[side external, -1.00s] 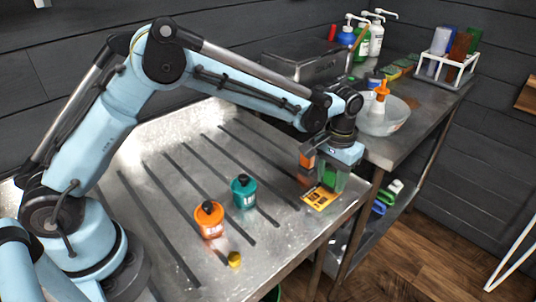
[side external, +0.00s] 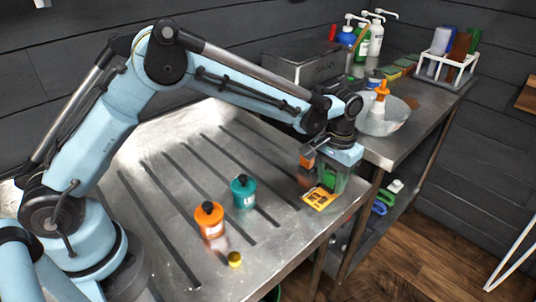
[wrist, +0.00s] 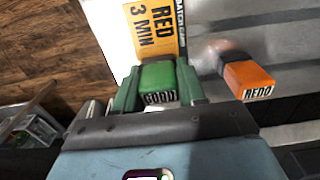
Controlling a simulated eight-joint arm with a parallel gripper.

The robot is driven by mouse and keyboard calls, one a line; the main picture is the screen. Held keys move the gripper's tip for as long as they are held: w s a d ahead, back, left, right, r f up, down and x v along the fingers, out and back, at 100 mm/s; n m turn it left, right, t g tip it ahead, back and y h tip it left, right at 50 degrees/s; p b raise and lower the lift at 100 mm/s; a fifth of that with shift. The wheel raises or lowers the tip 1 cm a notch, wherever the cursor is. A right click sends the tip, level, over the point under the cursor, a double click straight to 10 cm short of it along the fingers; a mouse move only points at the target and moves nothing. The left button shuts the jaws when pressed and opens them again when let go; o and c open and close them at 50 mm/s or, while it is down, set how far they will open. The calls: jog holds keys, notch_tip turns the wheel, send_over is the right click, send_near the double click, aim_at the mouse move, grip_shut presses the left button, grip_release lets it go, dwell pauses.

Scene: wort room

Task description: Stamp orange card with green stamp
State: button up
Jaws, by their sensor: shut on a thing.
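My gripper (wrist: 158,80) is shut on the green stamp (wrist: 159,82), which is marked GOOD. In the side view my gripper (side external: 331,178) is low at the right end of the metal bench. The orange card (side external: 319,199) lies flat near the bench's edge, just in front of my gripper. In the wrist view the card (wrist: 155,31) shows beyond the stamp, which covers part of its near end. I cannot tell whether the stamp touches the card.
An orange stamp (wrist: 247,74) marked REDO stands to the right in the wrist view. Orange (side external: 209,220) and teal (side external: 243,191) bottles and a small yellow item (side external: 234,259) stand on the grooved bench (side external: 165,240). A bowl (side external: 383,118) is behind my gripper.

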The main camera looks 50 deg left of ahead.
jog(key=shift+f, duration=0.3)
jog(key=shift+r, duration=0.15)
dwell(0.6)
jog(key=shift+r, duration=3.4)
